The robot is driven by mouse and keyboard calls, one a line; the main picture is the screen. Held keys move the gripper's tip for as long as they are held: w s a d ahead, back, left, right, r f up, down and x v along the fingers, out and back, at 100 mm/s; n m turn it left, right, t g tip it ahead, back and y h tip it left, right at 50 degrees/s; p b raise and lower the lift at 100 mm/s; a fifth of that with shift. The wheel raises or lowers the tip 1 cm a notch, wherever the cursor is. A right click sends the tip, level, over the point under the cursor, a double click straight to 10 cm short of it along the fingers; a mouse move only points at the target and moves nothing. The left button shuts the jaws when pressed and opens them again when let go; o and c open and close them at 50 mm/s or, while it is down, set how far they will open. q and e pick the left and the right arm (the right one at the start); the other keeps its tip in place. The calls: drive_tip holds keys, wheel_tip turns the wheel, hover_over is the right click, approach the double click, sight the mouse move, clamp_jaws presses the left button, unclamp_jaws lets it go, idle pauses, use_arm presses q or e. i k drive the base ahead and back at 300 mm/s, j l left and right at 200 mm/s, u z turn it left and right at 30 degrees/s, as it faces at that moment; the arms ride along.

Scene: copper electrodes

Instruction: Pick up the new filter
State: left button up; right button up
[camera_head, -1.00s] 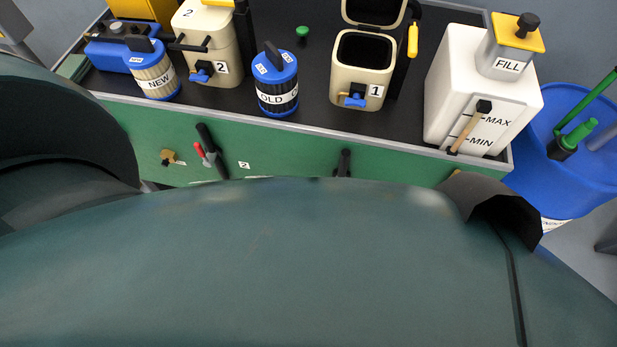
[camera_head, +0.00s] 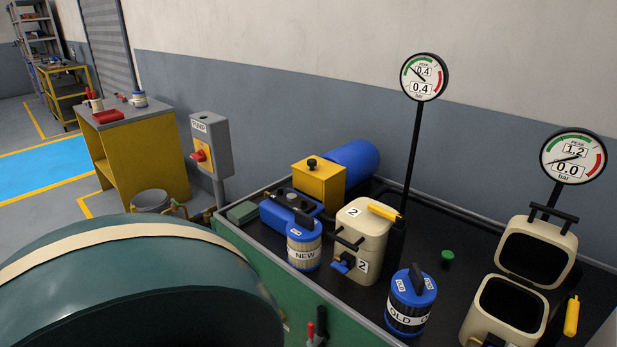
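The new filter (camera_head: 304,250) is a pale, ribbed cylinder with a blue top, a dark handle and a white NEW label. It stands upright on the dark bench top, near the front edge, left of housing 2. The old filter (camera_head: 410,301) is darker, with a blue cap and an OLD label, and stands upright further right. Neither of my grippers shows in the view. A large green rounded body fills the lower left.
Cream housing 2 (camera_head: 358,239), closed, stands right of the new filter. Open housing 1 (camera_head: 507,310) is at the right. A blue unit (camera_head: 285,211) and a yellow box (camera_head: 319,184) sit behind the new filter. A green block (camera_head: 242,213) lies left. Two gauges (camera_head: 424,78) rise on poles.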

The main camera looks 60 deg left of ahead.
sight(303, 233)
drive_tip(key=u, duration=1.75)
